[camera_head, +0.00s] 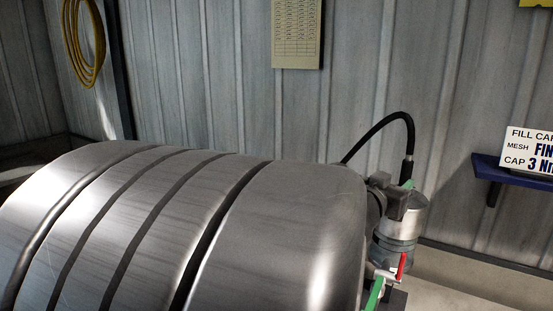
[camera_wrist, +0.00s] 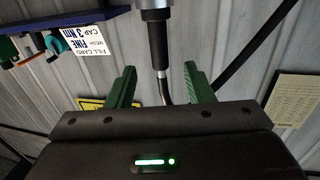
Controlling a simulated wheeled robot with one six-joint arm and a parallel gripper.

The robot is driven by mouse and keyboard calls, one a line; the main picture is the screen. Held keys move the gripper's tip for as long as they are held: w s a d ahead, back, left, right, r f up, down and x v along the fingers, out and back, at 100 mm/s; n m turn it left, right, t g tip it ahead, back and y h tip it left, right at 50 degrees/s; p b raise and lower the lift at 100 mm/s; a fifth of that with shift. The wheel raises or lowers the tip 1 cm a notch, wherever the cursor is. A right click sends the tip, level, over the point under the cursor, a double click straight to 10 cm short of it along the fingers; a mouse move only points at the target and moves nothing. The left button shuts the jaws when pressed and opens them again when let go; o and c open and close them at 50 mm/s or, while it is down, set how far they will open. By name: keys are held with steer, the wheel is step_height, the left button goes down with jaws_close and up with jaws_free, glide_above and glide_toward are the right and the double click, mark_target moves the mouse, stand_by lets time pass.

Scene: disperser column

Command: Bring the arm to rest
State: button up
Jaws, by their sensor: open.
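My gripper (camera_wrist: 160,72) shows in the wrist view with its two green fingers spread apart. It is open, with nothing seen clamped between them. A metal fitting (camera_wrist: 154,35) with a dark hose shows between the fingers in the picture; whether they touch it I cannot tell. In the head view a grey metal canister (camera_head: 401,222) stands at the right with a black hose (camera_head: 393,119) arching from its top. A red lever (camera_head: 402,264) and green parts are beside it. I cannot tell whether the green parts are my fingers.
A large ribbed grey metal body (camera_head: 255,230) fills the head view's lower left and hides much behind it. A blue shelf (camera_head: 515,172) with a fill card sign (camera_head: 532,151) is at the right. A yellow coil (camera_head: 84,45) and a chart (camera_head: 297,35) hang on the wall.

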mark_target(405, 173)
steer(key=x, duration=0.8)
steer(key=shift+d+b, duration=0.2)
steer(key=shift+b, duration=0.1)
steer(key=shift+w+d+r+p, duration=0.1)
steer(key=shift+w+r+p, duration=0.05)
steer(key=shift+r+p, duration=0.4)
steer(key=shift+w+d+r+p, duration=0.1)
steer(key=shift+w+r+p, duration=0.05)
steer(key=shift+r+p, duration=0.4)
steer(key=shift+s+a+r, duration=0.1)
steer(key=shift+s+r, duration=0.1)
steer(key=shift+r, duration=0.05)
steer(key=shift+f+b, duration=0.5)
steer(key=shift+b, duration=0.75)
steer(key=shift+w+a, duration=0.1)
